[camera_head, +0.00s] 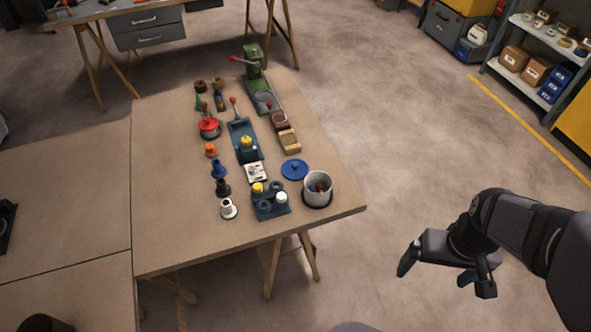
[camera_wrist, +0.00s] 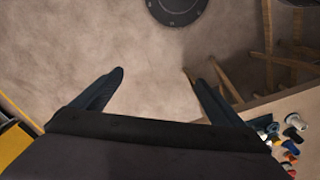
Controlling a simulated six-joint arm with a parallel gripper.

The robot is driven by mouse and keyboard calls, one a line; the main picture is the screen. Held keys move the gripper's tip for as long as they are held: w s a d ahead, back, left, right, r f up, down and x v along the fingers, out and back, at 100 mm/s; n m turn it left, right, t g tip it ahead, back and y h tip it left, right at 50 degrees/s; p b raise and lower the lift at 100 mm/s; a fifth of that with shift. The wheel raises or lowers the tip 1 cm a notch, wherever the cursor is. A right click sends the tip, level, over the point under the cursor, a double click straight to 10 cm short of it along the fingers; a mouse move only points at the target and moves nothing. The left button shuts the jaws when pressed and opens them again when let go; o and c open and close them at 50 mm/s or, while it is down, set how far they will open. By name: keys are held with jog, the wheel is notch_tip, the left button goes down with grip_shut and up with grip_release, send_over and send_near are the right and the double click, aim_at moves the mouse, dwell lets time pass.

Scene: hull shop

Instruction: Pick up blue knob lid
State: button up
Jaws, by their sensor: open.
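The blue knob lid (camera_head: 295,169) is a flat round blue disc with a small knob on top. It lies on the brown table (camera_head: 180,235), near its right edge and beside a pale round pot (camera_head: 317,186). My gripper (camera_head: 436,272) is open and empty, out over the floor to the right of the table and well apart from the lid. In the wrist view my gripper (camera_wrist: 160,79) shows two spread dark fingers with only floor between them. I cannot make out the lid for sure among the small objects at that view's lower right.
A dark blue block (camera_head: 270,204) with yellow and white tops stands in front of the lid. Several coloured pegs, a red pot (camera_head: 209,128) and a green press (camera_head: 258,80) fill the table's middle. A shelf (camera_head: 545,45) stands far right. The table's left part is clear.

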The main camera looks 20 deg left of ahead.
jog(key=w+a+n+t+b, duration=0.1)
jog(key=w+a+n, duration=0.25)
jog(key=w, duration=0.25)
jog(key=w+a+n+b, duration=0.1)
jog(key=w+a+n, duration=0.2)
jog(key=w+n, duration=0.2)
jog(key=n+t+y+b, duration=0.1)
jog(key=n+t+b, duration=0.25)
jog(key=n, duration=2.35)
send_over(295, 166)
jog(key=s+d, duration=0.2)
jog(key=shift+m+g, duration=0.25)
notch_tip(295, 166, down, 8)
jog(key=shift+w+a+r+b, duration=0.1)
jog(key=shift+a+b, duration=0.05)
jog(key=shift+b, duration=0.25)
jog(key=shift+s+a, duration=0.35)
jog(key=shift+p+x, duration=0.35)
jog(key=shift+x, duration=0.9)
jog(key=shift+s+a+p+x, duration=0.15)
jog(key=shift+p+x, duration=0.25)
jog(key=shift+x, duration=0.5)
jog(key=shift+s+a+p+x, duration=0.15)
jog(key=shift+p+x, duration=0.25)
jog(key=shift+x, duration=0.55)
jog(key=shift+w+f, duration=0.3)
jog(key=shift+f, duration=0.4)
